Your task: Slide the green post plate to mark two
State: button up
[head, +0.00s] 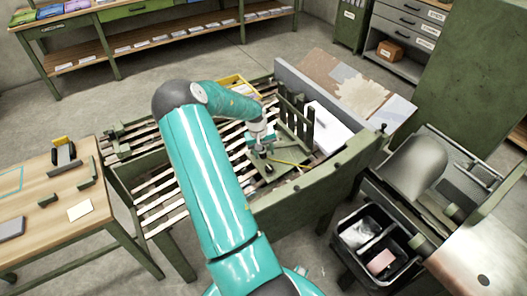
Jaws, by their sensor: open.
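The green post plate (296,122), a dark green piece with several upright posts, stands on the slatted bench at its right end, beside a white stack. My gripper (263,152) is at the left of the posts, low over the bench, pointing down with its jaws open. It looks close to the plate's base, but I cannot tell whether it touches. A thin yellow strip (290,163) lies just right of my gripper. No mark numbers can be read, so mark two cannot be made out. My teal arm hides part of the slats.
A green side panel (335,178) closes the bench's front right. A white stack of sheets (328,128) lies behind the posts. A yellow tray (238,86) is at the back. A wooden table (110,218) stands left, and a black two-part bin (378,243) stands right.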

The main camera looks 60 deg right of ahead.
notch_tip(320, 180, up, 14)
jog(key=w+a, duration=0.1)
jog(key=shift+w+a+f, duration=0.15)
jog(key=shift+w+a, duration=0.15)
jog(key=shift+w, duration=0.05)
jog(key=shift+a, duration=0.1)
dwell(0.4)
